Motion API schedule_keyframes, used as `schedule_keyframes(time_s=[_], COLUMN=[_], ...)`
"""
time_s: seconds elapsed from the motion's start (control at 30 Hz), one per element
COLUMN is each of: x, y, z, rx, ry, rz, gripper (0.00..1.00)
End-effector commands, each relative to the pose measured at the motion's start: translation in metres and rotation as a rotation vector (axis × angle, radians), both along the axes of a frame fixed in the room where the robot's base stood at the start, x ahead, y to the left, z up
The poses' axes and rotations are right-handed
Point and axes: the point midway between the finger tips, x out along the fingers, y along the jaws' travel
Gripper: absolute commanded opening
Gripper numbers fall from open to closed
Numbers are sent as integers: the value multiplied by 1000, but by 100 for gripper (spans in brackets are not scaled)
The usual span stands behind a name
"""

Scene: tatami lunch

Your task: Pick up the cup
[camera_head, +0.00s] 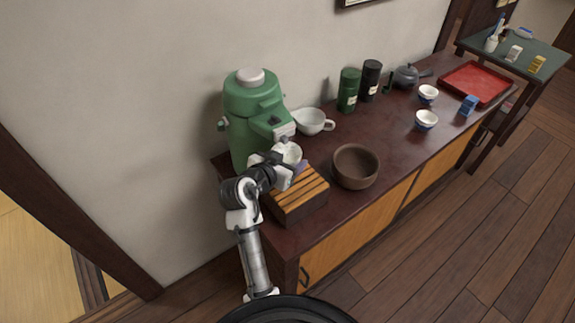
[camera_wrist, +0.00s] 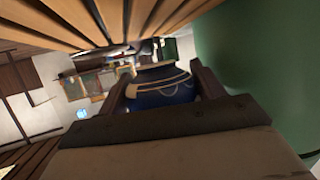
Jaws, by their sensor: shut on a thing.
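The cup (camera_head: 288,152) shows a white inside in the head view, between the green dispenser and the slatted wooden box. In the wrist view the cup (camera_wrist: 158,90) is dark blue with pale line patterns and a light band. My gripper (camera_head: 285,163) is shut on the cup, with one finger on each side of it; the fingers also show in the wrist view (camera_wrist: 161,93). The arm hides part of the cup in the head view. I cannot tell whether the cup's base touches anything.
The green dispenser (camera_head: 250,105) stands close behind, and the slatted box (camera_head: 300,195) is close in front. A brown bowl (camera_head: 355,167) and a white spouted bowl (camera_head: 312,122) are to the right. Two other cups (camera_head: 427,120) (camera_head: 428,94) and a red tray (camera_head: 476,82) are farther right.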

Motion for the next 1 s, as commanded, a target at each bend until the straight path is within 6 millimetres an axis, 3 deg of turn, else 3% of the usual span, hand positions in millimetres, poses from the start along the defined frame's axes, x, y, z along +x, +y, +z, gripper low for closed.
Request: schedule_keyframes(time_s=[1.0], x=[-115], y=[71], z=[-3], rx=[0], ry=[2], rz=[5], gripper=[36])
